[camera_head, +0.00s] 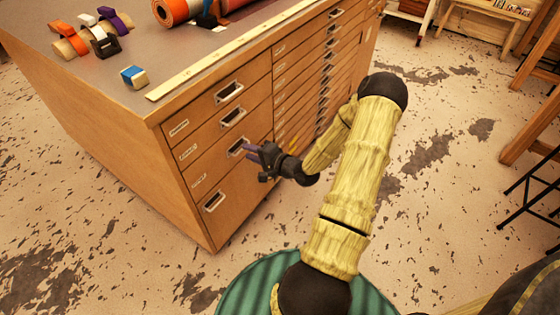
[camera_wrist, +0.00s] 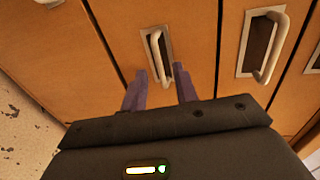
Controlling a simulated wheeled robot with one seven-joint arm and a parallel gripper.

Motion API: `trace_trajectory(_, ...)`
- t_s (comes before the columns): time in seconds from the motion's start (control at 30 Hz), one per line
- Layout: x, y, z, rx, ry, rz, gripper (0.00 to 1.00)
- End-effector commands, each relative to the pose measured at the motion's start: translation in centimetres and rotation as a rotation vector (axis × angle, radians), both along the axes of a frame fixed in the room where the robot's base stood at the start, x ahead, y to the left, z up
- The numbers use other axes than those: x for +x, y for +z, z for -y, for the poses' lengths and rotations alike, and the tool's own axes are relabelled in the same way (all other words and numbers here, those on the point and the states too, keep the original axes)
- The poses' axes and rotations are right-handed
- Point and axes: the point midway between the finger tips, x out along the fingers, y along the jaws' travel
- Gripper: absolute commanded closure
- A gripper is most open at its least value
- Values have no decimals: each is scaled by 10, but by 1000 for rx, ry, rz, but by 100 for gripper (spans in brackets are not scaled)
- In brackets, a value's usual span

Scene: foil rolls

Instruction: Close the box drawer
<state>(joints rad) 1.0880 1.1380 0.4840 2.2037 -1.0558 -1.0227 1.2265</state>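A wooden drawer cabinet (camera_head: 120,150) stands at the left in the head view. Its near column has several stacked drawers with metal handles, including a top handle (camera_head: 229,92) and a low handle (camera_head: 213,201). These drawer fronts look about flush; I cannot tell small gaps. My gripper (camera_head: 250,150) is close to the front, beside the third handle (camera_head: 236,147), which it partly covers. In the wrist view my gripper's two purple fingers (camera_wrist: 160,88) are apart with nothing between them. A handle (camera_wrist: 158,55) lies just ahead of the gap; contact cannot be told.
Another handle (camera_wrist: 264,45) is to the right in the wrist view. Tape dispensers (camera_head: 100,38), a blue-and-white block (camera_head: 134,76) and an orange roll (camera_head: 175,10) are on the cabinet top. The floor (camera_head: 440,190) right of my arm is open. A stool (camera_head: 530,190) stands far right.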

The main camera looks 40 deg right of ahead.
Motion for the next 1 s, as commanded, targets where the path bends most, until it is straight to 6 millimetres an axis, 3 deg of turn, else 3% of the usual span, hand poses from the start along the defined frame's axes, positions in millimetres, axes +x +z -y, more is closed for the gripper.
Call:
trace_trajectory(0.6,-113,28,42,0,-3,0,71)
trace_trajectory(0.8,-130,31,48,0,-1,2,71)
trace_trajectory(1.0,-132,31,48,-1,1,2,71)
